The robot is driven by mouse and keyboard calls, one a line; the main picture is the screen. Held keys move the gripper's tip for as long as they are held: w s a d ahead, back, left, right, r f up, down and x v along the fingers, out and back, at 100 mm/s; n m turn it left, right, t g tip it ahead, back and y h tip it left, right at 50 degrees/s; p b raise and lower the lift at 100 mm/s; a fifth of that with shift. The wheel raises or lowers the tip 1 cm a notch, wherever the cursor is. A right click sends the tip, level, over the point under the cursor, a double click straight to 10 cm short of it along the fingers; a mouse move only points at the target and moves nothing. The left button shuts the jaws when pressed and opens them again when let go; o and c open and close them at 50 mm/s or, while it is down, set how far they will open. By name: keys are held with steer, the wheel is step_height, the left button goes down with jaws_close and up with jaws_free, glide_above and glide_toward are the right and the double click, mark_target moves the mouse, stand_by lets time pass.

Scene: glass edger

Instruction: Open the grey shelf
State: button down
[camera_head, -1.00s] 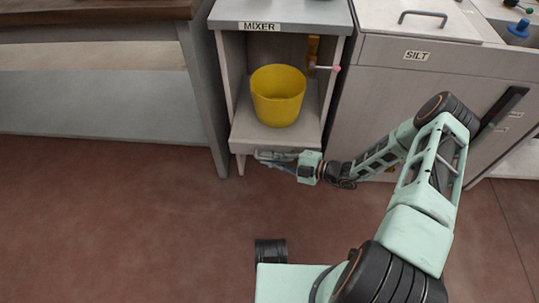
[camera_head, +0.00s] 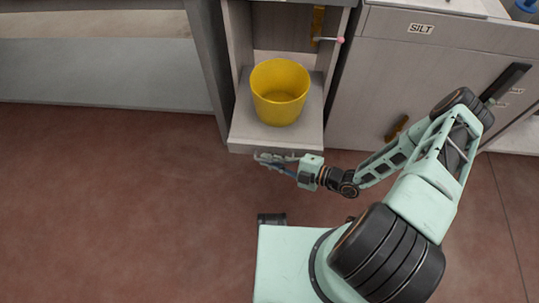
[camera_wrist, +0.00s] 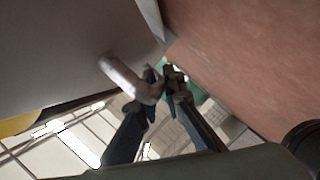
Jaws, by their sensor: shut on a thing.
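The grey shelf (camera_head: 246,130) sits low in the open cabinet bay, carrying a yellow bucket (camera_head: 279,94). It stands partly slid out, its front edge ahead of the cabinet's legs. My gripper (camera_head: 268,158) is at the shelf's front edge, low over the floor. The wrist view shows a bent metal handle (camera_wrist: 128,78) on the grey front face, with my gripper (camera_wrist: 163,88) shut on its end. The fingers hide part of the handle.
The silt cabinet (camera_head: 400,85) stands to the right, close to my arm. A wide bench (camera_head: 100,75) is at the left. A pink-tipped lever (camera_head: 340,40) sticks out above the bucket. The red-brown floor (camera_head: 120,210) at left and front is clear.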

steer(key=c, duration=2.3)
jaws_free()
steer(key=v, duration=1.2)
steer(key=shift+f, duration=0.1)
